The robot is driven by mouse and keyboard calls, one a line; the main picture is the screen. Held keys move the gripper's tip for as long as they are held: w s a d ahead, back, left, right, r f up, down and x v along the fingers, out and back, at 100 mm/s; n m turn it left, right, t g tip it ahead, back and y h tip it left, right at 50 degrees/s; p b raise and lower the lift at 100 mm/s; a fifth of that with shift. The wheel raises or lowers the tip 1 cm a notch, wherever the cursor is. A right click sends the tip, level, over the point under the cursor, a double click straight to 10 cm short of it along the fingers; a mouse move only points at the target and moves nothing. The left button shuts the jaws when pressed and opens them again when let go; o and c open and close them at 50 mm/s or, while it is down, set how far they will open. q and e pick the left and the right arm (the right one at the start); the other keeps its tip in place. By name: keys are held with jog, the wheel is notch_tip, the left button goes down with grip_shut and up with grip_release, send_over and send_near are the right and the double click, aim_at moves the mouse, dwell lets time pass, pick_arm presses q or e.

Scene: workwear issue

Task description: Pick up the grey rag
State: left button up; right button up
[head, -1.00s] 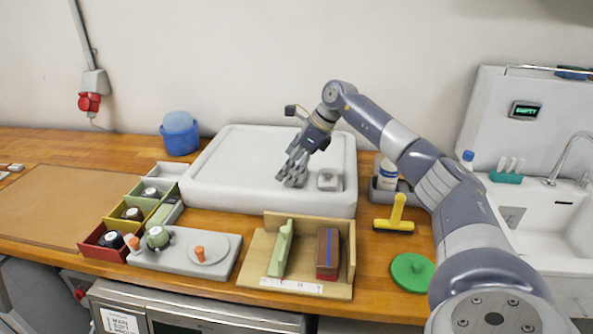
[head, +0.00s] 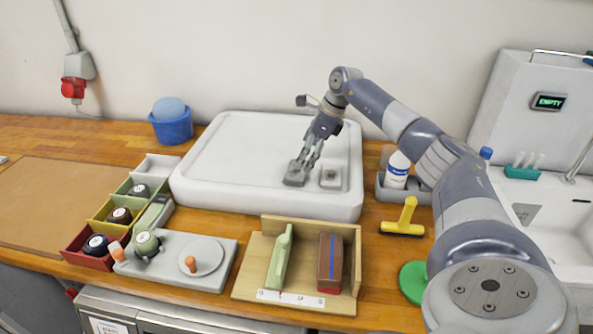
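A small dark grey patch that looks like the grey rag (head: 295,178) lies on the white raised board (head: 232,160) at the back middle. My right gripper (head: 304,168) reaches down from the upper right, with its fingertips at this patch. The fingers partly cover it. I cannot tell whether they are closed on it. A small light grey square piece (head: 331,178) sits just to the right of the patch on the same board. My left gripper is not in view.
A blue tub (head: 173,128) stands at the back left. Coloured bins (head: 75,257), a grey plate with knobs (head: 210,272) and a wooden holder (head: 250,280) line the front. A yellow scraper (head: 402,226), a bottle (head: 398,168) and a green disc (head: 412,283) are at right.

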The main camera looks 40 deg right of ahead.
aim_at(297, 172)
jog(key=x, duration=0.1)
jog(key=p+x, duration=0.1)
jog(key=x, duration=0.1)
jog(key=p+x, duration=0.1)
jog(key=shift+w+a, duration=0.1)
jog(key=shift+a, duration=0.2)
jog(key=shift+w+f, duration=0.2)
jog(key=shift+f, duration=0.25)
jog(key=shift+c, duration=0.6)
jog(key=shift+s, duration=0.1)
jog(key=c, duration=0.7)
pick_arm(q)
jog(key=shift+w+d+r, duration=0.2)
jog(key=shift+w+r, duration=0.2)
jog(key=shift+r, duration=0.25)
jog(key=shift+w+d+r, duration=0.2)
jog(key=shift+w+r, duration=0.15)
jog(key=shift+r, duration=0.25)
pick_arm(e)
jog(key=shift+r, duration=0.1)
